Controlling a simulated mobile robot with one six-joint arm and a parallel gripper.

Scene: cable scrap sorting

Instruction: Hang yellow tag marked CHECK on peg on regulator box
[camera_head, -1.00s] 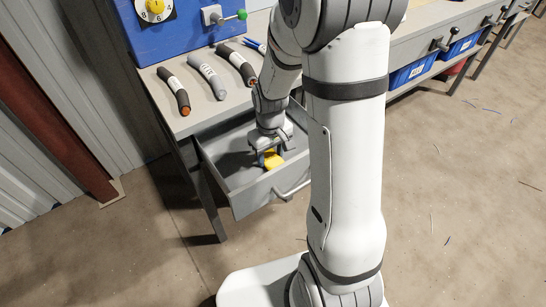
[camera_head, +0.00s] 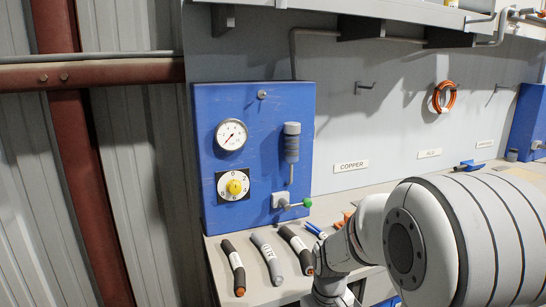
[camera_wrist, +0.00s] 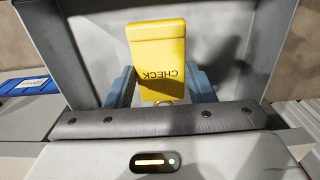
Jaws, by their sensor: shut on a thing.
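The yellow tag (camera_wrist: 158,50) shows in the wrist view, with CHECK printed upside down in that picture. My gripper (camera_wrist: 162,88) has its blue fingers on both sides of the tag's lower part and is shut on it. Grey drawer walls surround the tag in that view. In the head view the blue regulator box (camera_head: 208,120) stands upright at the back of the bench. A short metal peg (camera_head: 262,95) sticks out near its top. My gripper and the tag are outside the head view.
The box front carries a gauge (camera_head: 231,135), a yellow dial (camera_head: 233,186), a grey cylinder (camera_head: 291,142) and a green-tipped lever (camera_head: 294,202). Cable pieces (camera_head: 267,258) lie on the bench before it. An orange coil (camera_head: 444,97) hangs on the wall. My arm fills the lower right.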

